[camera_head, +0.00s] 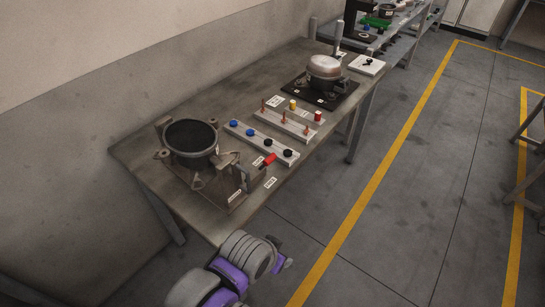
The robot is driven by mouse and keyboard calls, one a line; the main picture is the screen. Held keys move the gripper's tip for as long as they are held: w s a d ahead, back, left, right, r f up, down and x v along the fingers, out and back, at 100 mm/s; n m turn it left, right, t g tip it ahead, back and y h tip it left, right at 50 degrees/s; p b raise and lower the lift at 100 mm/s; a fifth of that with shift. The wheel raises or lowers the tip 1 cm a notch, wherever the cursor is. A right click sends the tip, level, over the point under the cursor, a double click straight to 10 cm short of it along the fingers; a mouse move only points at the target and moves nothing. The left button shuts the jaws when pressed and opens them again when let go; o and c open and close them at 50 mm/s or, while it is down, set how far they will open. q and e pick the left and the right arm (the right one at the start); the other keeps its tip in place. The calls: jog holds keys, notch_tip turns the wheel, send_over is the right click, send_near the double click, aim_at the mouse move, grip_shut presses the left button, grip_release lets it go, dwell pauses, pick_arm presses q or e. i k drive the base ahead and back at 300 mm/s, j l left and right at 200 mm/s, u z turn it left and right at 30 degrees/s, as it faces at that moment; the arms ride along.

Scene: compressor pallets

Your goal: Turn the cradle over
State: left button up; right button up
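The cradle appears to be the brown-grey metal frame (236,180) at the near left of the workbench. It has lugs and an upright plate at its right side. A round dark open-topped housing (191,137) sits in it, or is part of it; I cannot tell which. The opening faces up. A grey and purple part of one of my arms (245,260) shows at the bottom, in front of the bench's near edge and apart from the cradle. I cannot tell which arm it is. No gripper fingers show.
On the workbench (150,125), a pale strip with blue and black knobs (258,140), a red-handled item (268,160), a strip with copper pins (288,125) and a silver compressor on a black plate (325,68) stand right of the cradle. Yellow lines mark the clear floor.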

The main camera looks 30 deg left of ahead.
aim_at(192, 142)
jog(key=u, duration=1.5)
